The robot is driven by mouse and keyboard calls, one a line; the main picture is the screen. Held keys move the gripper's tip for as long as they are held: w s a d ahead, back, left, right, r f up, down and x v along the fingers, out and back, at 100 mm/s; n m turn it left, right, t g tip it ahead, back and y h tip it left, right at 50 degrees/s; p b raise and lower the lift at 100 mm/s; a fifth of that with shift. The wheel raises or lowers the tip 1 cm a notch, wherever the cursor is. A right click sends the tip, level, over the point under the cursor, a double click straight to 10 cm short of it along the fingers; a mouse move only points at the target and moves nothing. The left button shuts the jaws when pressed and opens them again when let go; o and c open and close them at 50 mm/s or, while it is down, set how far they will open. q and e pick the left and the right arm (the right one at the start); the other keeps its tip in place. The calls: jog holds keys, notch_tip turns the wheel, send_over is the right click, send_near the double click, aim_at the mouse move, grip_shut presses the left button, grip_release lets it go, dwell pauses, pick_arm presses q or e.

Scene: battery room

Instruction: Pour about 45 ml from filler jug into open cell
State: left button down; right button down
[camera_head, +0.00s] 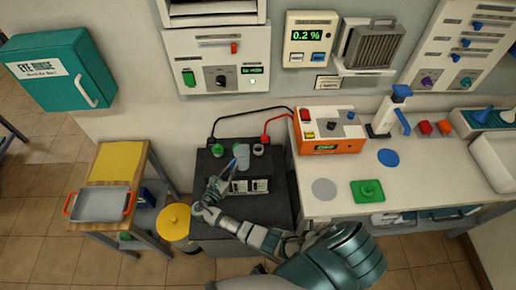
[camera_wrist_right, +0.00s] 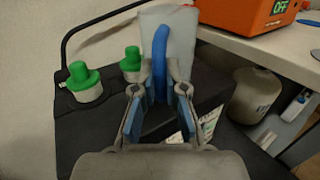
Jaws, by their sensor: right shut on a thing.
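The filler jug (camera_head: 243,158) is pale grey with a blue handle, above the top of the black battery (camera_head: 225,217). My right gripper (camera_head: 230,172) is shut on its handle; the wrist view shows the fingers (camera_wrist_right: 160,92) on either side of the blue handle (camera_wrist_right: 160,55), with the grey jug body (camera_wrist_right: 181,35) beyond. I cannot tell whether the jug is tilted. A pale neck with a dark top (camera_head: 258,149), apparently the open cell, stands just right of the jug. Green caps (camera_wrist_right: 82,82) (camera_wrist_right: 131,64) stand left of the jug. My left gripper is not in view.
An orange charger (camera_head: 330,131) stands on the bench at right, with red and black leads running to the battery. A green cap on a green square (camera_head: 368,191) lies on the bench. A side table with a tray (camera_head: 100,205) and a yellow-lidded bin (camera_head: 174,221) stand at left.

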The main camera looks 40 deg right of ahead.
aim_at(231, 164)
jog(key=shift+r+p, duration=2.45)
jog(key=shift+r, duration=0.1)
jog(key=shift+f, duration=0.1)
